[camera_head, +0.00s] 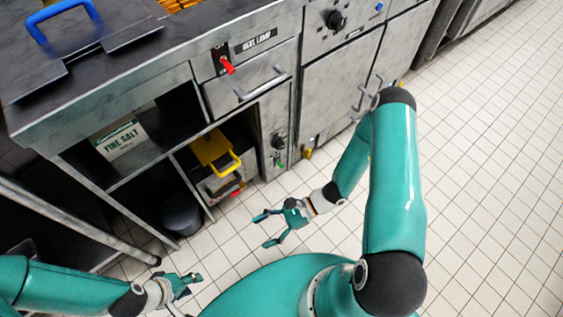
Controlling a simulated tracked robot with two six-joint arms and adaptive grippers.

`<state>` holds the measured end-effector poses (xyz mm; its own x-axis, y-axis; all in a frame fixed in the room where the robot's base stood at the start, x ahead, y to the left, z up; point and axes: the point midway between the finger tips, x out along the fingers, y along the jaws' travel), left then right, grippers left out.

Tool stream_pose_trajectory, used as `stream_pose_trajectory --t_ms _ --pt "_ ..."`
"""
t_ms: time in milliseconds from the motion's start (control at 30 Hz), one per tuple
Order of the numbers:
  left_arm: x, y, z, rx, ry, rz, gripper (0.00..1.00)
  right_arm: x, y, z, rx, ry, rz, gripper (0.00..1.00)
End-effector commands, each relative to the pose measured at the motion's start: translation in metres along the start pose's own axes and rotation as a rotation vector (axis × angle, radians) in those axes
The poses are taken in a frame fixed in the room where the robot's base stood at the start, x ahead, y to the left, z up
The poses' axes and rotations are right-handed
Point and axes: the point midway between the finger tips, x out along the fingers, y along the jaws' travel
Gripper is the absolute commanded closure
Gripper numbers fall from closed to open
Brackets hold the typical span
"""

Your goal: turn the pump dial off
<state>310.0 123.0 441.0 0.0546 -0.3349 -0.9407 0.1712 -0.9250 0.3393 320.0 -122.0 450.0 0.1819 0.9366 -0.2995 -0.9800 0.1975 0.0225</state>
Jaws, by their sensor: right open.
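A black dial (278,141) sits on the narrow steel panel at the right end of the lower shelves, with a small green part below it. Another black dial (336,20) sits on the upper front panel to the right. I cannot read a pump label or the setting on either. My right gripper (264,231) is open and empty above the floor, below and in front of the lower dial, apart from it.
A red-handled switch (227,65) is beside the heat lamp label, above a drawer handle (262,84). A yellow-handled fryer (222,187) and a fine salt box (120,137) are in the shelves. A blue handle (62,12) is on the counter. Tiled floor (480,200) is clear at right.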

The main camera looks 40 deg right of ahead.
Motion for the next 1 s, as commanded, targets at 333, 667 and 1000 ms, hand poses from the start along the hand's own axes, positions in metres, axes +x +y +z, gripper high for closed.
stream_pose_trajectory --t_ms 333,667,1000 --pt "0.109 -0.039 -0.001 0.000 0.001 0.000 0.60 -0.133 -0.148 -0.172 0.194 -0.270 -1.067 0.32" --pt "0.121 -0.044 -0.001 0.000 0.001 0.000 0.60 -0.178 -0.168 -0.198 0.174 -0.273 -1.289 0.32" --pt "0.138 -0.050 -0.001 0.000 0.001 0.000 0.60 -0.160 -0.230 -0.192 0.171 -0.275 -1.283 0.32"
